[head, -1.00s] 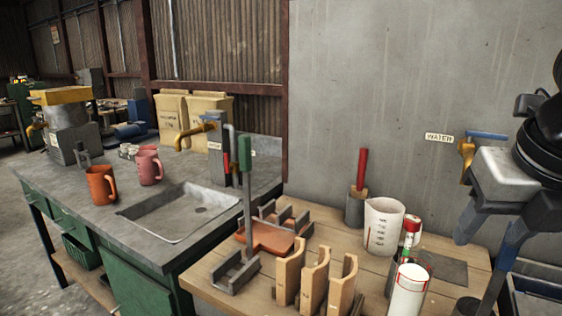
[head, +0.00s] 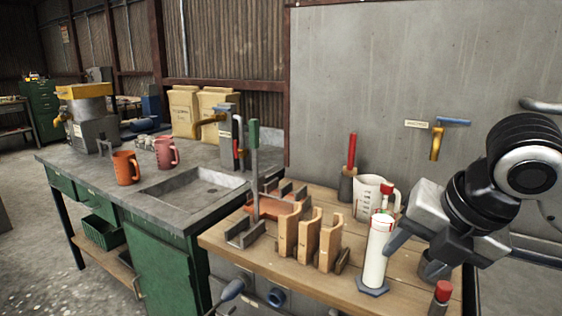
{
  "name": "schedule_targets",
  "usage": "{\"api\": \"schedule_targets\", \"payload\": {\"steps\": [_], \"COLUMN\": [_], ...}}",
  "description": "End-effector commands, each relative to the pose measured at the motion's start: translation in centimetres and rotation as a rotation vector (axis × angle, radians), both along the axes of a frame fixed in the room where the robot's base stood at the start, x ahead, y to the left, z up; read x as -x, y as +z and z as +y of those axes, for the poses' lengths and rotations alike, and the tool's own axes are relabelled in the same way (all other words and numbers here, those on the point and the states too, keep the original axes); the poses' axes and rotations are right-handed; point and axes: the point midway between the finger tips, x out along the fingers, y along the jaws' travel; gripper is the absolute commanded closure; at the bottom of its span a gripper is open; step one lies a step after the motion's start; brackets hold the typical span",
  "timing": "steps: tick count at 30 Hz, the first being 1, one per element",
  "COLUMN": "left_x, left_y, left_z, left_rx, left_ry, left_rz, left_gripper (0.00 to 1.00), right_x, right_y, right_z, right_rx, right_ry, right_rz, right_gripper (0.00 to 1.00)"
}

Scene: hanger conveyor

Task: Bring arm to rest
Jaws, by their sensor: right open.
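My right arm comes in from the right edge, with black and grey joints. Its gripper (head: 418,252) is open, fingers pointing down and to the left, at the right end of the wooden bench (head: 345,290). Nothing shows between the fingers. In the picture the left finger is close to the white cylinder with red marks (head: 377,250); I cannot tell whether they touch. My left gripper is not in view.
A white measuring jug (head: 366,196) and wooden cradles (head: 308,235) stand on the bench. A red-capped bottle (head: 441,297) is at its front right. A yellow tap (head: 436,143) is on the wall behind. A sink (head: 192,190) and mugs are left.

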Motion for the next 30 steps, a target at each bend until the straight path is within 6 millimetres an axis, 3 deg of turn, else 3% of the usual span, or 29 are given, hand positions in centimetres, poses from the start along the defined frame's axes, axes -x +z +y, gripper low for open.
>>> {"api": "schedule_targets", "payload": {"steps": [5, 9, 15, 20, 24, 30], "left_x": [0.3, 0.7, 1.0, 1.0, 0.9, 0.8], "left_y": [-0.2, -0.5, -0.7, -0.7, -0.6, -0.6], "left_z": [0.0, 0.1, 0.1, 0.1, 0.1, 0.1], "left_rx": [-0.001, -0.003, -0.006, -0.006, -0.007, -0.006], "left_ry": [-0.001, -0.002, -0.005, -0.005, -0.005, -0.005], "left_rz": [0.008, 0.017, 0.025, 0.025, 0.023, 0.019], "left_gripper": [0.27, 0.27, 0.27, 0.27, 0.27, 0.27], "right_x": [-1.6, -2.4, -2.0, 0.4, 4.3, 10.1], "right_y": [-4.9, -9.8, -17.1, -23.3, -28.5, -33.2], "right_z": [4.1, 7.8, 10.3, 9.7, 7.8, 5.1], "right_rx": [-0.257, -0.555, -0.963, -1.229, -1.402, -1.527], "right_ry": [-0.163, -0.393, -0.811, -1.184, -1.500, -1.792], "right_rz": [0.043, 0.113, 0.243, 0.325, 0.352, 0.328], "right_gripper": [0.50, 0.50, 0.50, 0.50, 0.50, 0.50]}}
